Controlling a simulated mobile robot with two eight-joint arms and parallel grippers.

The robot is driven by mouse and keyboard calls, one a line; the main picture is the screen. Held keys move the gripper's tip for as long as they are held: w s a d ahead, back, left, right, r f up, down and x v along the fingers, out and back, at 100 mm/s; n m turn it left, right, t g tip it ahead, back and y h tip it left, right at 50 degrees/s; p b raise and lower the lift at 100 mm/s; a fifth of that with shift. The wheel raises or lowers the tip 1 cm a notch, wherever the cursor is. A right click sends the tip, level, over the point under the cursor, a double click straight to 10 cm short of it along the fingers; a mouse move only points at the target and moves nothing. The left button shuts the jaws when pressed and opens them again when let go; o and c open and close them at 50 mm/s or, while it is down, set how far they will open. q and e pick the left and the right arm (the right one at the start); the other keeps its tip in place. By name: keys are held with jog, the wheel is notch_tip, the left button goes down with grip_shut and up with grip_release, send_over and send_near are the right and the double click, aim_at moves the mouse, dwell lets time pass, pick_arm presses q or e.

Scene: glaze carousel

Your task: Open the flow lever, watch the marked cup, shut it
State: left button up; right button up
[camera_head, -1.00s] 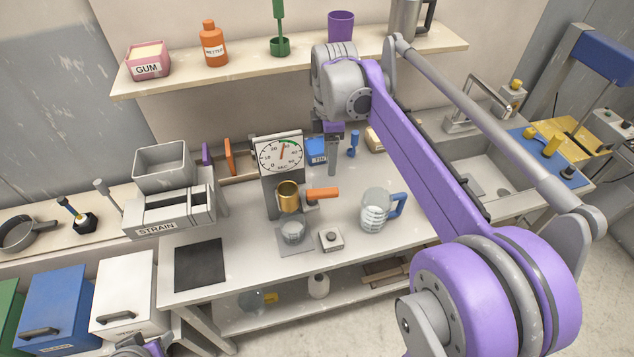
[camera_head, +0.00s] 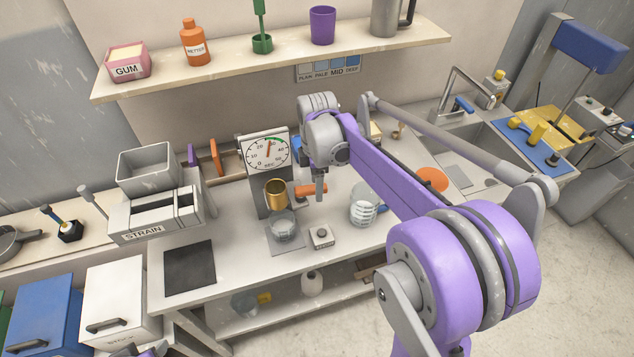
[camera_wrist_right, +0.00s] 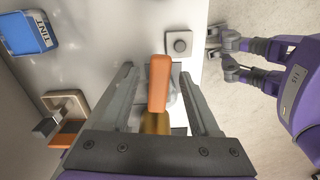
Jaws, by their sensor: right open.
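The flow lever's orange handle (camera_head: 308,190) sticks out to the right of a brass cup (camera_head: 275,193) below a round dial (camera_head: 266,153). A clear cup (camera_head: 282,226) stands under the brass cup; its marks and any liquid level are too small to read. My right gripper (camera_head: 320,187) is at the handle's outer end. In the right wrist view the open jaws of this gripper (camera_wrist_right: 157,78) lie on either side of the orange handle (camera_wrist_right: 158,84), with gaps on both sides. My left arm shows only in part at the head view's bottom left edge.
A small button box (camera_head: 321,236) stands right of the clear cup. A dark mat (camera_head: 190,266) lies on the table's left part. The STRAIN box (camera_head: 150,220) stands behind it.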

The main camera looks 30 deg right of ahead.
grip_shut()
dwell(1.3)
